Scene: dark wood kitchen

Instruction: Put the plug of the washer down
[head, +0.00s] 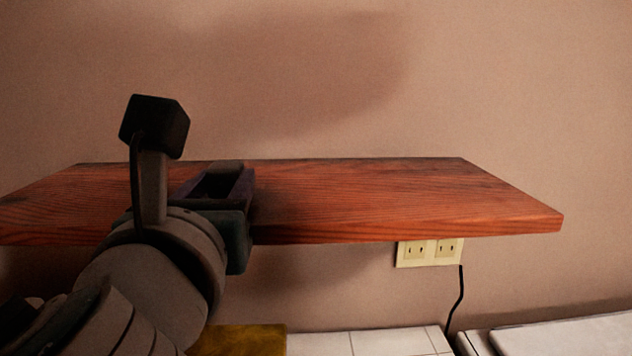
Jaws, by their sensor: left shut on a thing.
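My left gripper (213,183) reaches in from the left and is over the left part of the wooden shelf (380,195), pointing toward the wall. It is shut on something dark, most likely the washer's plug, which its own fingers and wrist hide. I cannot tell whether the held thing touches the shelf. A black cord (459,298) hangs below the right side of the wall outlet (430,252); both sockets look empty. My right gripper is not in view.
The shelf's middle and right are bare. Below it are a yellowish surface (240,341), white tiles (370,343) and a pale flat top (565,336) at lower right. The plain wall (500,80) closes off the back.

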